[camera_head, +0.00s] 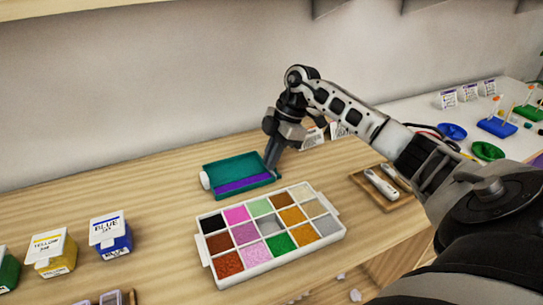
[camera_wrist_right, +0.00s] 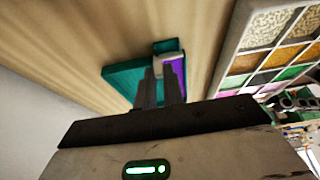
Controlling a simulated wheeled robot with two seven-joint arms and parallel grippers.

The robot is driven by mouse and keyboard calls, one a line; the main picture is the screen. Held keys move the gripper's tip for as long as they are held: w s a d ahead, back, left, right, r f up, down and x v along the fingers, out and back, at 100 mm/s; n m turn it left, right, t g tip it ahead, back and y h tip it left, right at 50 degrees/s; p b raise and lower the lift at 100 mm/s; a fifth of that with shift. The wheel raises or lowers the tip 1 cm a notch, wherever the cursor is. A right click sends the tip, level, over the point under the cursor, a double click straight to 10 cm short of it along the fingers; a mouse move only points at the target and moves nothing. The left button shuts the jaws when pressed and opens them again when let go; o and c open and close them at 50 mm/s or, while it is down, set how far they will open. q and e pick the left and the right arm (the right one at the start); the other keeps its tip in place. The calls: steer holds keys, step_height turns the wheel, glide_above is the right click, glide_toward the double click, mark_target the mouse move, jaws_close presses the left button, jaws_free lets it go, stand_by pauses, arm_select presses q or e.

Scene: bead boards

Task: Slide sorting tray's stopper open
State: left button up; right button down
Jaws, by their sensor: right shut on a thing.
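The sorting tray (camera_head: 230,165) is a shallow teal tray with a purple strip (camera_head: 243,185) along its near side and a white round part (camera_head: 205,181) at its left end. It lies on the wooden table near the wall. My right gripper (camera_head: 271,166) is at the tray's right end, pointing down, shut on what appears to be the stopper, which is mostly hidden by the fingers. In the right wrist view, the fingers (camera_wrist_right: 162,76) reach the end of the tray (camera_wrist_right: 118,74), by a small grey-white piece. My left gripper is not in view.
A white compartment box (camera_head: 345,233) of coloured beads lies just in front of the tray. Yellow (camera_head: 56,265) and blue (camera_head: 112,245) jars stand at the left. A wooden holder (camera_head: 372,199) with white tools is at right.

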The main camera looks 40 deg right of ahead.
steer(key=shift+w+d+r+p, duration=0.1)
steer(key=shift+w+d+p, duration=0.1)
steer(key=shift+w, duration=0.25)
steer(key=shift+w+d+r+p, duration=0.1)
steer(key=shift+w+p, duration=0.05)
steer(key=shift+w, duration=0.3)
steer(key=shift+w+d+f, duration=0.1)
steer(key=shift+w+f, duration=0.05)
steer(key=shift+w, duration=0.3)
steer(key=c, duration=1.5)
jaws_free()
steer(key=v, duration=1.2)
